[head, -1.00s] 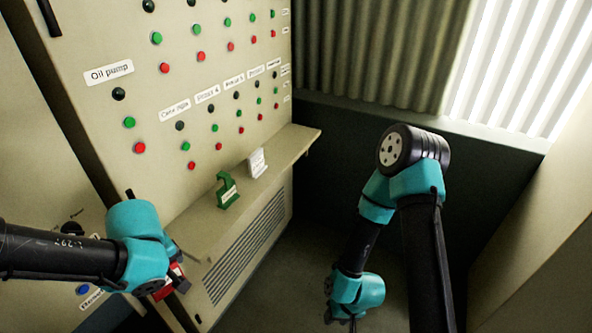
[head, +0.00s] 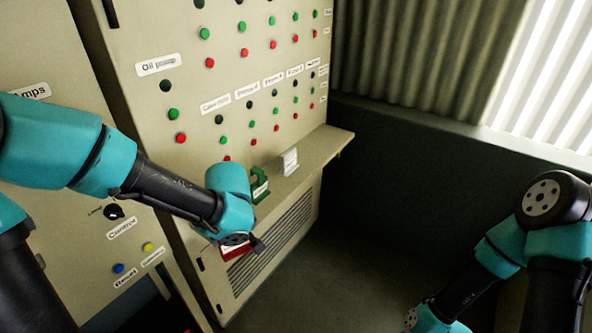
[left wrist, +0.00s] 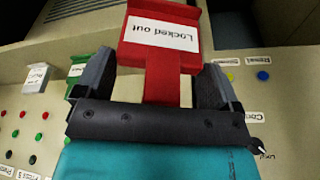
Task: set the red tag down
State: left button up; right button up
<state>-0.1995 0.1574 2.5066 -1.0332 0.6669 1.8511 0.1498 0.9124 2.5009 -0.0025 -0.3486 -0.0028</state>
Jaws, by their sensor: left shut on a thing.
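The red tag (left wrist: 161,58) has a white label reading "Locked out". In the left wrist view it sits between the two dark fingers of my left gripper (left wrist: 155,84), which is shut on it. In the head view the red tag (head: 234,252) shows partly below my left gripper (head: 247,243), near the front end of the beige shelf (head: 312,158). Whether the tag touches the shelf cannot be told. My right arm is at the lower right of the head view. Its wrist is cut by the bottom edge and its fingers do not show.
A green tag (head: 261,186) and a white tag (head: 290,162) stand on the shelf beyond my left gripper. The panel (head: 170,25) with red, green and black buttons rises behind the shelf. Dark floor (head: 350,260) lies open to the right.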

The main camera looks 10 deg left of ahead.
pick_arm(q)
jog(key=w+a+f, duration=0.1)
jog(key=w+a, duration=0.7)
jog(key=w, duration=0.5)
jog(key=shift+w+a+f, duration=0.25)
jog(key=shift+w, duration=0.05)
jog(key=shift+f, duration=1.75)
jog(key=shift+f, duration=0.1)
jog(key=o, duration=0.9)
